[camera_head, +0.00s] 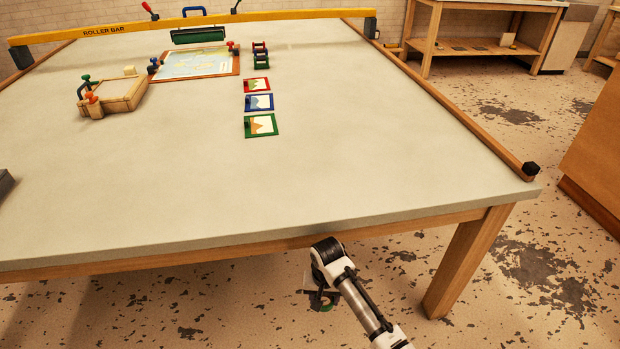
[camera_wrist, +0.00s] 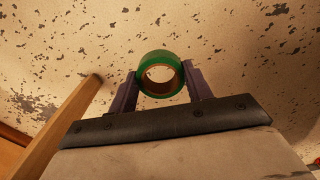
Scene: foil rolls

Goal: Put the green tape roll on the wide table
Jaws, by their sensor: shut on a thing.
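The green tape roll (camera_wrist: 158,57) is a ring with a brown core, seen in the wrist view between the two dark fingers of my gripper (camera_wrist: 160,80). My gripper is shut on it, with a finger touching each side. In the head view, my gripper (camera_head: 322,299) is low, below the front edge of the wide table, mostly hidden behind my arm; a small bit of green shows there. The wide table (camera_head: 190,190) has a pale grey top and wooden legs, and fills most of the head view.
On the table are a wooden block with clamps (camera_head: 112,95), a framed sheet (camera_head: 198,64), several small coloured cards (camera_head: 260,103) and a yellow roller bar (camera_head: 195,26) at the back. A wooden rail (camera_head: 455,98) lines the right edge. The front of the tabletop is clear.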

